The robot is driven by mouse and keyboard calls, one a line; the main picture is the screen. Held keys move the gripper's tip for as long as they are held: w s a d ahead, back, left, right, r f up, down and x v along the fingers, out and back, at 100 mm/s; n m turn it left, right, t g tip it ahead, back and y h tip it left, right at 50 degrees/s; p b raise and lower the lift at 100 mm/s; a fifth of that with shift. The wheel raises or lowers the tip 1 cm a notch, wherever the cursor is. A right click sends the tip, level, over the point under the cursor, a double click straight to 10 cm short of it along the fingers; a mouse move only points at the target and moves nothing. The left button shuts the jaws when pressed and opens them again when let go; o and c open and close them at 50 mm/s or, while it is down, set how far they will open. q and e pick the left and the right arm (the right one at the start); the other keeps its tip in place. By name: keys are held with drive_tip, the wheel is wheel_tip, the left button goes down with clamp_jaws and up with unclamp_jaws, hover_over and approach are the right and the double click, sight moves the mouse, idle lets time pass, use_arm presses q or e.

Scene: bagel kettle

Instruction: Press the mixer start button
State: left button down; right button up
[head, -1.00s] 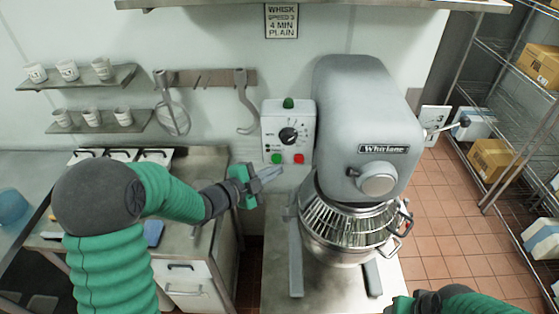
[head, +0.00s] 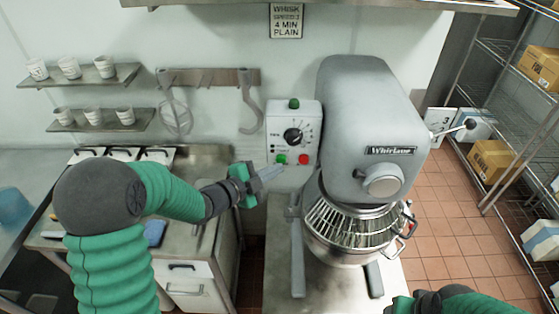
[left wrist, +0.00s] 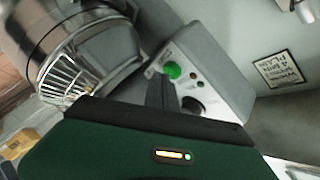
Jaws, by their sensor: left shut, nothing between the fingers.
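The grey mixer (head: 365,110) stands on a metal table with a wire guard (head: 350,222) over its bowl. The white control box (head: 307,122) is at its left, with a black knob (head: 293,136), a green button (head: 281,158) and a red button (head: 303,159). My left gripper (head: 281,168) is shut and empty, its tips just below the green button in the head view. In the left wrist view the fingers (left wrist: 160,92) point toward the box, beside the green button (left wrist: 173,70); contact cannot be told. My right gripper (head: 403,304) is partly cut off at the bottom edge.
A sign (head: 286,20) reads whisk, speed 3, 4 min, plain; it also shows in the left wrist view (left wrist: 278,69). Cups stand on wall shelves (head: 100,122) at left. Utensils hang from a rail (head: 208,77). A wire rack (head: 500,85) holds boxes at right.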

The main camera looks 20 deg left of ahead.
use_arm(q)
drive_tip(key=shift+w+d+r, duration=0.1)
drive_tip(key=shift+w+d, duration=0.05)
drive_tip(key=shift+w, duration=0.1)
use_arm(e)
drive_tip(key=shift+d, duration=0.5)
drive_tip(key=shift+a, duration=0.1)
